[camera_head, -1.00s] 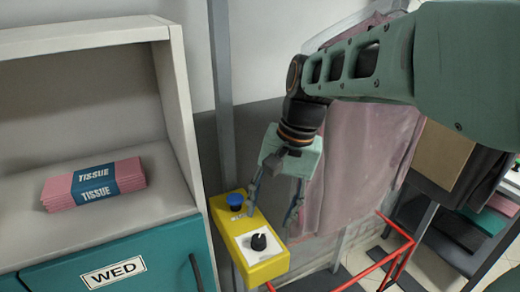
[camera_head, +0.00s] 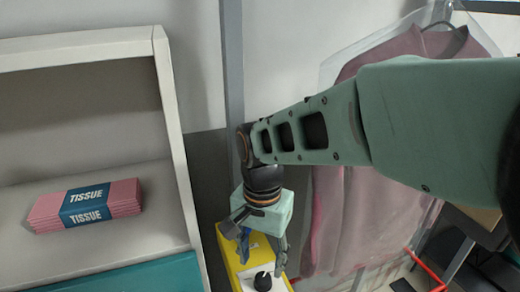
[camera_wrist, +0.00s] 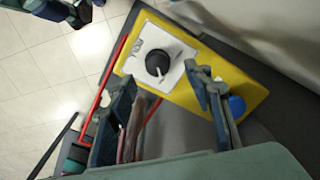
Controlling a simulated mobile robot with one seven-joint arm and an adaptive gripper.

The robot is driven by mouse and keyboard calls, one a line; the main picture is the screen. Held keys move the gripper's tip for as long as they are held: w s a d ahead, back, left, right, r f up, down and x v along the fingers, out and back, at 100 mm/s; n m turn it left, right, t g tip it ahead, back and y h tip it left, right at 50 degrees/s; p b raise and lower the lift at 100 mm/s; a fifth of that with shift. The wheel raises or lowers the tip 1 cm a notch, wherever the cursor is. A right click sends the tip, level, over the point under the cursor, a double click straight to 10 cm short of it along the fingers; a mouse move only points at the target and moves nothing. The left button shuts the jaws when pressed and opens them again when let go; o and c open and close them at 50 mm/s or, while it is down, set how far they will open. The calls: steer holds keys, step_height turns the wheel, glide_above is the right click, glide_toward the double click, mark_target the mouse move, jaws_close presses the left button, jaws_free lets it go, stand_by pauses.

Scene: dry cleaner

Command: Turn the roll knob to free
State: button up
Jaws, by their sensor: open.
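The roll knob (camera_head: 262,282) is a black round knob with a white pointer line, set on a white plate on a yellow control box (camera_head: 229,256). In the wrist view the knob (camera_wrist: 158,64) shows clearly, its white line toward the lower side of the picture; small lettering on the plate is unreadable. My gripper (camera_head: 261,254) is open and empty, pointing down above the box. In the wrist view its fingers (camera_wrist: 160,82) spread to either side below the knob, apart from it.
A grey post (camera_head: 232,70) rises behind the box. A shelf unit (camera_head: 120,235) with pink tissue packs (camera_head: 86,205) stands left. Bagged pink clothing (camera_head: 370,200) hangs close on the right. A red rail (camera_wrist: 105,85) runs beside the box.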

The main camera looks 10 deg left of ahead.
mark_target(263, 278)
step_height(263, 278, down, 6)
steer(key=shift+d+r, duration=0.1)
steer(key=shift+d, duration=0.05)
steer(key=c, duration=1.1)
